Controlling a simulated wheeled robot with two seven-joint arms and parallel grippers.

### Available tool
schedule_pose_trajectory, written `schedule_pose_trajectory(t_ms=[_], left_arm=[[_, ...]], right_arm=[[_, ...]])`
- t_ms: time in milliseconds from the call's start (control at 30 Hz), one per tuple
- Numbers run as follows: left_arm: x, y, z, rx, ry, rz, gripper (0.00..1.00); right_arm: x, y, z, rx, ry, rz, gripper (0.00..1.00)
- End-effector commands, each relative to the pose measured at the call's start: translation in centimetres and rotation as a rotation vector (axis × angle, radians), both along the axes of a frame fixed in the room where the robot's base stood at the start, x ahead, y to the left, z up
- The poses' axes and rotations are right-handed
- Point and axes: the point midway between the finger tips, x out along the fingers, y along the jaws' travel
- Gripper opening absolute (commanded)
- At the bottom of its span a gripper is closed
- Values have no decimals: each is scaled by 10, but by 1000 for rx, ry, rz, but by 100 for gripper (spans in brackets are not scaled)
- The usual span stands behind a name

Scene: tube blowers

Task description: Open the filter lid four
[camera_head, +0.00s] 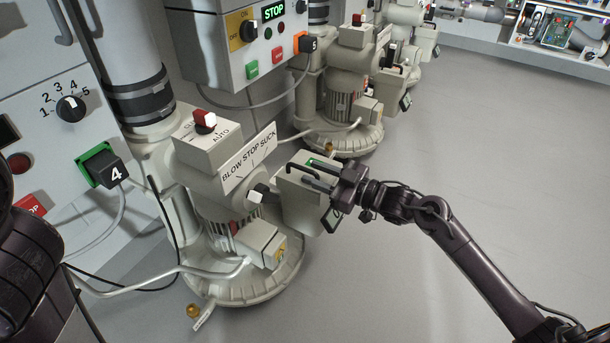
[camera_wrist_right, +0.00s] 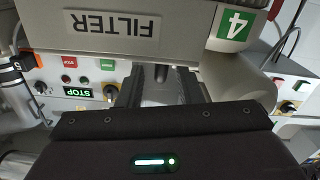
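Blower four (camera_head: 225,185) stands at the centre left of the head view, with a pale filter box (camera_head: 298,207) on its right side. In the wrist view the fingers (camera_wrist_right: 161,88) are also apart, close to the box. I cannot tell whether they touch it, and I cannot make out the lid's edge. My left gripper is out of view.
The BLOW STOP SUCK sign (camera_head: 248,158) and a red-topped switch box (camera_head: 207,140) are left of my right gripper. Blower five (camera_head: 343,105) stands behind. A control cabinet (camera_head: 45,110) with a green number 4 plug (camera_head: 100,167) is at left. Floor at right is clear.

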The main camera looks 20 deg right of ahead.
Motion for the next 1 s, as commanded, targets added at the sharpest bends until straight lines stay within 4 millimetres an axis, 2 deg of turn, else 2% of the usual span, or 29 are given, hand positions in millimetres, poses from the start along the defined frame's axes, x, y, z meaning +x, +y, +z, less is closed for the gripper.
schedule_pose_trajectory(t_ms=[33,200,533,800,1000], left_arm=[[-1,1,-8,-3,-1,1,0],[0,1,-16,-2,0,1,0],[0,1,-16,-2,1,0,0],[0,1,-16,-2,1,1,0],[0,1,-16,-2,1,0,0]], right_arm=[[6,6,-3,2,-4,1,33],[19,17,-2,1,-1,-1,33],[22,21,0,-1,1,0,33],[22,20,0,-1,1,-1,0],[22,20,0,-2,0,-2,0]])
